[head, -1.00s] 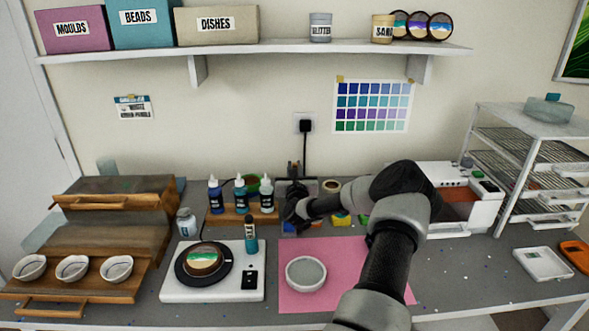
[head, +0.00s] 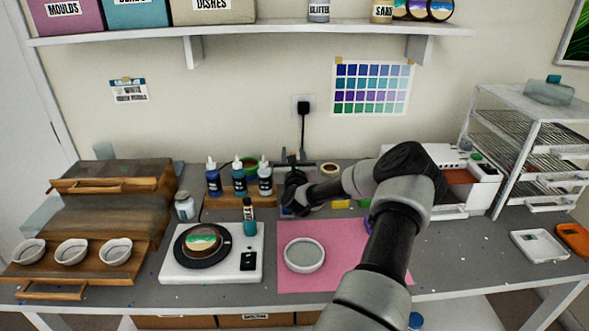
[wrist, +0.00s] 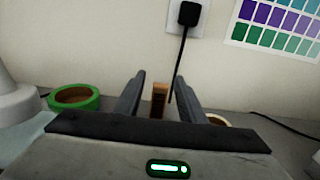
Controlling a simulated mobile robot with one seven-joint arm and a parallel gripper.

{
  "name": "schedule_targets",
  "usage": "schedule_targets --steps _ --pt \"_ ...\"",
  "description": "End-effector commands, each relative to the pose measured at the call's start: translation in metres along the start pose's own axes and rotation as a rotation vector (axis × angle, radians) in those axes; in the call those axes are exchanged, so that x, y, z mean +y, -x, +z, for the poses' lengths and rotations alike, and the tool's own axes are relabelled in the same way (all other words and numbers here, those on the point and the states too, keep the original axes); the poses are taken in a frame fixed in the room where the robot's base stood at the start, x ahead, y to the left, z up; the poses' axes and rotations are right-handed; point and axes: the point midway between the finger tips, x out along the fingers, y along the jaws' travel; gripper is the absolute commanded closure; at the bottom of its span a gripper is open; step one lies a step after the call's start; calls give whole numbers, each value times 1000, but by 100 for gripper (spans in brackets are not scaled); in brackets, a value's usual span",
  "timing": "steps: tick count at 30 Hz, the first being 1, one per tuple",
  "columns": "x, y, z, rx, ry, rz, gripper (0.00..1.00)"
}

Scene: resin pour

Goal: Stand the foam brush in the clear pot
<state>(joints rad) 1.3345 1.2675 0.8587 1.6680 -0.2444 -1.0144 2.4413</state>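My gripper (head: 292,200) is low over the back of the bench, right of the dropper bottles. In the wrist view its two fingers (wrist: 161,97) are apart. A brown upright wooden-looking piece (wrist: 160,98) shows between them, with gaps on both sides; I cannot tell whether it belongs to the foam brush. No foam brush can be made out for sure in the head view, where my gripper and arm cover part of the bench back. A small pale, glassy jar (head: 185,207) stands left of the bottles; I cannot tell whether it is the clear pot.
Several dropper bottles (head: 239,180) stand left of my gripper. A green tape ring (wrist: 75,97) and a tan ring (wrist: 215,120) flank the fingers. In front are a white scale (head: 212,265) and a pink mat (head: 335,240) with a white dish (head: 304,254). A wire rack (head: 520,145) stands right.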

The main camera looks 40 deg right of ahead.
Motion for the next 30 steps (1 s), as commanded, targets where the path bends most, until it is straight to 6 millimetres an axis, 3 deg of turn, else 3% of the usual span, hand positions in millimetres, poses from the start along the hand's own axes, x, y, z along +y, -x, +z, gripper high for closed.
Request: schedule_targets --steps 12,18,24,30 --pt "-1 100 -1 3 -2 0 63" --pt "0 138 0 1 -1 1 63" --pt "0 156 0 1 -1 1 63" --pt "0 158 0 -1 -1 0 63"
